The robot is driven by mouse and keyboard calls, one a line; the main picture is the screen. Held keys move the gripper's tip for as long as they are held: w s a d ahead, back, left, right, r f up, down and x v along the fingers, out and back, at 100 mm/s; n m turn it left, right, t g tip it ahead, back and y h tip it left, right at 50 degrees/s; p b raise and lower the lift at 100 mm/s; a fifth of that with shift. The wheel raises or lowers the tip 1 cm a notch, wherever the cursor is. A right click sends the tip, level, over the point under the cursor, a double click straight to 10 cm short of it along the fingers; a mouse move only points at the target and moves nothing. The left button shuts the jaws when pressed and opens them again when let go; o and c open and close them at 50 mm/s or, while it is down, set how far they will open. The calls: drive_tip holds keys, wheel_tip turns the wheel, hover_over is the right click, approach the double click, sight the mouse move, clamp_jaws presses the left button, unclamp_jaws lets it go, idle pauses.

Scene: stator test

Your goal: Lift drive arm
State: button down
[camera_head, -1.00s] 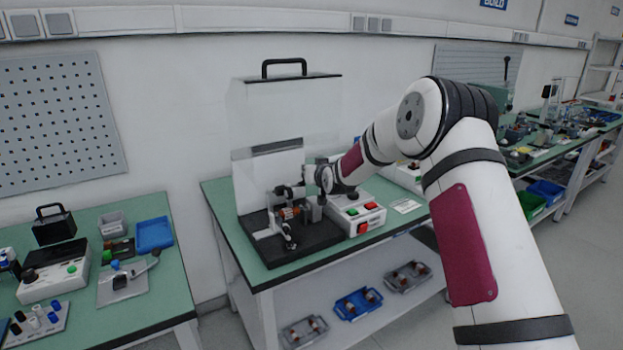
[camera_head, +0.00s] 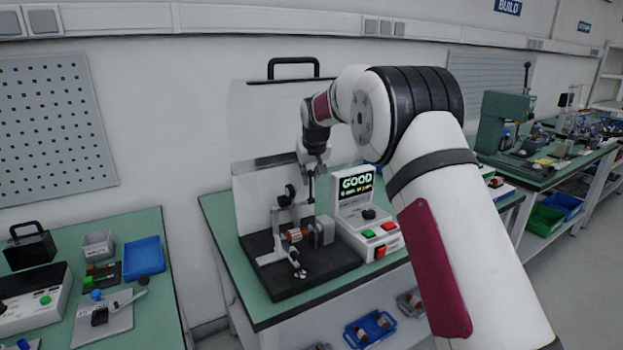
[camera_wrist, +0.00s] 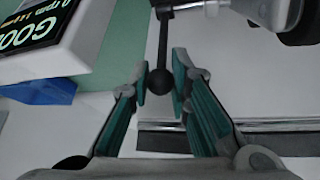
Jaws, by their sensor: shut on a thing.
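My gripper (camera_head: 313,160) is above the test fixture with its fingers pointing down. In the wrist view its two green-padded fingers (camera_wrist: 160,82) are closed around the black ball knob of the drive arm (camera_wrist: 163,40). The drive arm shows in the head view as a thin dark rod (camera_head: 310,187) standing about upright under my gripper. The fixture's black base (camera_head: 289,284) carries a copper-coloured stator (camera_head: 294,235) in a pale frame, with a grey block (camera_head: 324,231) at its right. The lower joint of the drive arm is hard to make out.
A tester (camera_head: 368,214) with a lit screen reading GOOD stands right of the fixture. A raised clear cover with a black handle (camera_head: 293,61) is behind. A blue tray (camera_head: 143,257) lies on the left bench. Blue trays are on the shelf below.

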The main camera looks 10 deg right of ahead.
sight(294, 191)
drive_tip(key=shift+w+a+g+b, duration=0.15)
drive_tip(key=shift+w+g+b, duration=0.15)
idle(0.4)
drive_tip(key=c, duration=1.5)
unclamp_jaws()
drive_tip(key=shift+f, duration=0.1)
drive_tip(key=shift+o, duration=0.2)
drive_tip(key=shift+s+r, duration=0.2)
drive_tip(key=shift+r, duration=0.25)
drive_tip(key=shift+s+r, duration=0.15)
drive_tip(key=shift+s, duration=0.2)
drive_tip(key=s+a, duration=0.1)
drive_tip(key=s, duration=1)
drive_tip(key=shift+s, duration=0.25)
drive_tip(key=shift+a, duration=0.1)
